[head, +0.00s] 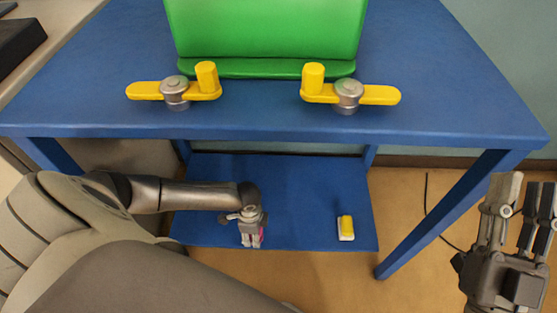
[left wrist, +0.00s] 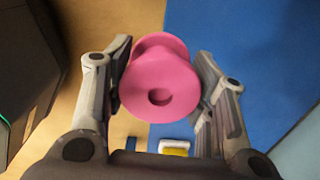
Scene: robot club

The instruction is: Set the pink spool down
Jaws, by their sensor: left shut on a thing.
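The pink spool (left wrist: 160,84) is held between the fingers of my left gripper (left wrist: 160,95), which is shut on it. In the head view my left gripper (head: 252,238) hangs over the blue lower shelf (head: 290,190), near its front edge. Only a sliver of the pink spool (head: 262,236) shows there beside the fingers. I cannot tell whether the spool touches the shelf. My right gripper (head: 515,215) is at the far right, away from the table, with its fingers apart and nothing between them.
A yellow and white block (head: 346,228) lies on the lower shelf, right of my left gripper. Above is the blue tabletop (head: 250,118) with two yellow clamps (head: 175,90) (head: 349,93) and a green panel (head: 265,28). A table leg (head: 440,215) stands at right. The shelf's middle is bare.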

